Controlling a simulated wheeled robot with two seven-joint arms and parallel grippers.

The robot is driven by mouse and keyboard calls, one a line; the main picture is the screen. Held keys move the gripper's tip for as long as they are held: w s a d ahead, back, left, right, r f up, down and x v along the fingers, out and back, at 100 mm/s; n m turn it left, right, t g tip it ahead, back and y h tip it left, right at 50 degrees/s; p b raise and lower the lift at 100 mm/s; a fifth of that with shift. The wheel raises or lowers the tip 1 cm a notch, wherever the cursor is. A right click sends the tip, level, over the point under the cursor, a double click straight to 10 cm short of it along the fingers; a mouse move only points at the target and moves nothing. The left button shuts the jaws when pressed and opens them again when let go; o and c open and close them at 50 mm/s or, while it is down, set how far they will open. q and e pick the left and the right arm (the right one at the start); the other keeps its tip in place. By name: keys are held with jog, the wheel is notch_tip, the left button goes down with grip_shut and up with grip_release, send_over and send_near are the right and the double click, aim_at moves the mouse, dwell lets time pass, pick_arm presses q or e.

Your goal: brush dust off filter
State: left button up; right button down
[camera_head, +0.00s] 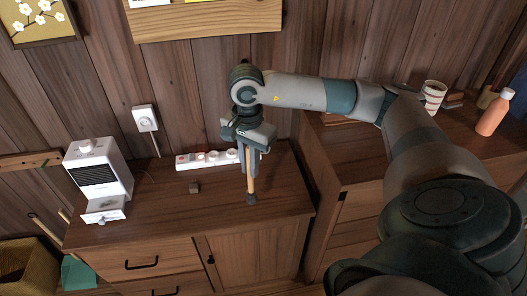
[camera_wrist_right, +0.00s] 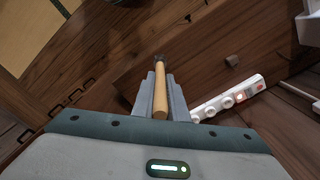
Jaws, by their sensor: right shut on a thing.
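My right gripper (camera_head: 247,150) is shut on a brush (camera_head: 250,188) with a pale wooden handle and a dark tip. The brush points down, its tip just above or touching the cabinet top; I cannot tell which. In the right wrist view the brush (camera_wrist_right: 160,95) stands out from between the fingers. A small white heater-like unit (camera_head: 98,170) stands at the left of the cabinet. Its lower tray (camera_head: 104,213) is pulled out, with a greyish patch in it that may be the dusty filter. My left gripper is not in view.
A white power strip (camera_head: 208,160) lies behind the brush, and a small brown block (camera_head: 194,188) lies on the cabinet top (camera_head: 165,215). At right, a higher cabinet holds a cup (camera_head: 433,96) and an orange bottle (camera_head: 494,113). A wall outlet (camera_head: 145,119) has a cord.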

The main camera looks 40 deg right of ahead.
jog(key=s+a+r+n, duration=0.2)
jog(key=s+a+n, duration=0.1)
jog(key=a+n, duration=1.2)
jog(key=shift+s+a, duration=0.2)
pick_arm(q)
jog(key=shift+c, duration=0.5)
pick_arm(e)
jog(key=shift+w, duration=0.1)
